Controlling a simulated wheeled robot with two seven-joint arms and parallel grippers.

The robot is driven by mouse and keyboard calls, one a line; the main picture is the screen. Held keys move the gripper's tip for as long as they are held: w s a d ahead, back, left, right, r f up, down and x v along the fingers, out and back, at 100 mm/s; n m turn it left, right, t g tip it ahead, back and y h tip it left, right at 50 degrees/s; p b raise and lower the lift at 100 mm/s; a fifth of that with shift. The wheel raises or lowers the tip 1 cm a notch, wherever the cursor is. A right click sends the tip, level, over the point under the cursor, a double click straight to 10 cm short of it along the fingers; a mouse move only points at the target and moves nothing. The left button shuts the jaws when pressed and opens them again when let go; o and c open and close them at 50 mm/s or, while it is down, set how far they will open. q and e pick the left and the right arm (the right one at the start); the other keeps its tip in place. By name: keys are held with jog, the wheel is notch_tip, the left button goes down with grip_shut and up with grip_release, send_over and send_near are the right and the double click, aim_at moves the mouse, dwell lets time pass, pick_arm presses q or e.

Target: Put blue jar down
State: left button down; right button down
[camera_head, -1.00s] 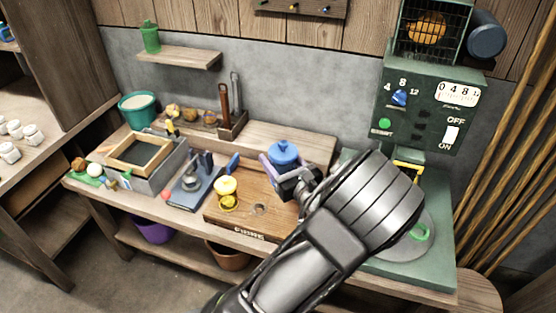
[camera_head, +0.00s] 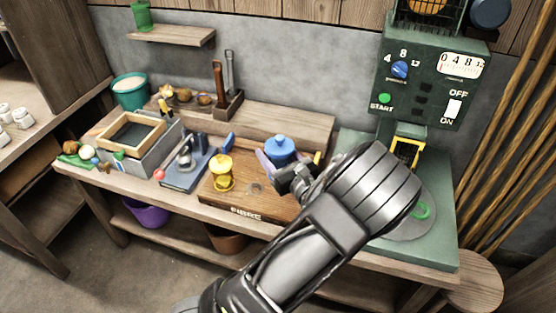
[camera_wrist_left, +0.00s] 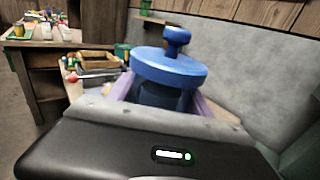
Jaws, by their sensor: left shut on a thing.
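The blue jar (camera_head: 281,149) has a round lid with a knob. It is upright near the back right of the wooden board (camera_head: 225,196). My left gripper (camera_head: 277,165) is shut on the jar, with its pale purple fingers on either side of it. In the left wrist view the jar (camera_wrist_left: 168,72) fills the middle, between the fingers. My arm and gripper hide the jar's lower part, so I cannot tell whether it touches the board. My right gripper is not in view.
A yellow jar (camera_head: 223,172) stands on the board, left of a round mark. A blue device (camera_head: 189,166) and a grey box with a wooden frame (camera_head: 134,137) are further left. The green machine (camera_head: 431,80) stands at the right. A raised wooden shelf (camera_head: 285,123) runs behind.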

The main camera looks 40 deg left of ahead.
pick_arm(q)
jog(key=shift+d, duration=0.15)
jog(key=s+d+f+m+t+h, duration=0.1)
jog(key=d+f+t, duration=0.1)
jog(key=d, duration=0.9)
jog(key=s+d+f+m+t+h, duration=0.1)
jog(key=s+d+f+m+t, duration=0.1)
jog(key=d, duration=1)
jog(key=shift+t+h, duration=0.3)
